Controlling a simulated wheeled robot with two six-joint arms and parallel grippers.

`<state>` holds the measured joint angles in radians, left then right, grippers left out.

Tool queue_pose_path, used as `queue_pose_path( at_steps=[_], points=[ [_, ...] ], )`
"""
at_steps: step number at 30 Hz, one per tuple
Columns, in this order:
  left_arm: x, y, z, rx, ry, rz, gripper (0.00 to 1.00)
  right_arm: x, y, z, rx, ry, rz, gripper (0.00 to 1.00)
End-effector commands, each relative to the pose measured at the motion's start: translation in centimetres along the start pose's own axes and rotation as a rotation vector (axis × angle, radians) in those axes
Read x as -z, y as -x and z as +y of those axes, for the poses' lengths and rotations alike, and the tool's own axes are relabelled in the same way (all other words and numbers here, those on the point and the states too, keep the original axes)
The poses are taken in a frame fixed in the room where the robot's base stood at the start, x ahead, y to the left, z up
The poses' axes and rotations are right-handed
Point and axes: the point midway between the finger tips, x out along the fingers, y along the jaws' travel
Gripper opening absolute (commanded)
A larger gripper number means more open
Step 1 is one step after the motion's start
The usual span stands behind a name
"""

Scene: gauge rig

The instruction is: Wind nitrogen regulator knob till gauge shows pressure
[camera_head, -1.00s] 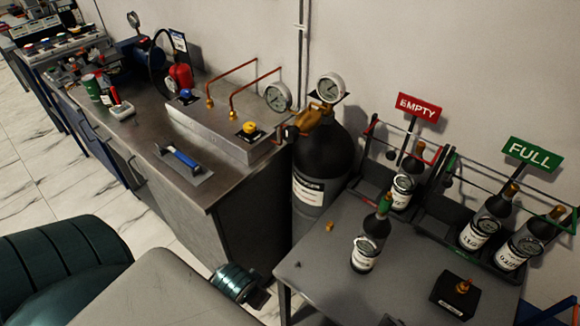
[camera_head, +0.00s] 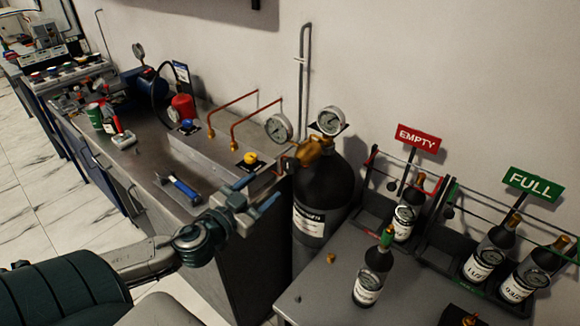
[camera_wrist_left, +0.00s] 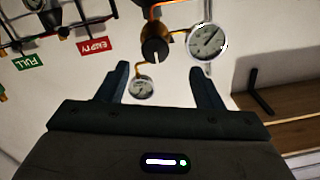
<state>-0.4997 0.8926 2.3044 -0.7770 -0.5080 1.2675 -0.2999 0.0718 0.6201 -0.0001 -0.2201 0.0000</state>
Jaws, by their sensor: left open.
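The nitrogen regulator (camera_head: 312,152) is a brass body on top of the tall dark cylinder (camera_head: 325,190). Two white round gauges, a left one (camera_head: 279,127) and an upper one (camera_head: 331,120), are fitted to it. Their readings are too small to tell. In the left wrist view the dark round knob (camera_wrist_left: 154,51) faces me, with a larger gauge (camera_wrist_left: 207,42) and a smaller one (camera_wrist_left: 142,88) beside it. My left gripper (camera_head: 260,192) is open and empty, below and left of the regulator, apart from the knob. It also shows in the left wrist view (camera_wrist_left: 160,70). My right gripper is out of view.
The steel bench (camera_head: 150,165) lies behind my left gripper, carrying a metal box (camera_head: 210,150) with a yellow knob and copper pipes. A grey table (camera_head: 320,305) with a green-topped bottle (camera_head: 371,275) stands right. Racks with EMPTY (camera_head: 418,139) and FULL (camera_head: 533,184) signs stand behind it.

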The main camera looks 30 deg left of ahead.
Motion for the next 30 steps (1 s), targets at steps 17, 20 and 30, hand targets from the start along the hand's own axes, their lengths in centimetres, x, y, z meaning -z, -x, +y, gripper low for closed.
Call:
queue_pose_path(
  at_steps=[17, 20, 30],
  points=[
    [0.6, -4.2, 0.2, -0.029, 0.003, 0.018, 0.60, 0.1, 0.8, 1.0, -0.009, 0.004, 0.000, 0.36],
    [0.7, -5.2, 0.3, -0.030, 0.004, 0.020, 0.60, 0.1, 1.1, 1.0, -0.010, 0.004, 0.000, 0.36],
    [0.7, -8.8, 0.5, -0.031, 0.005, 0.020, 0.60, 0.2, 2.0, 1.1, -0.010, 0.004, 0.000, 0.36]
  ],
)
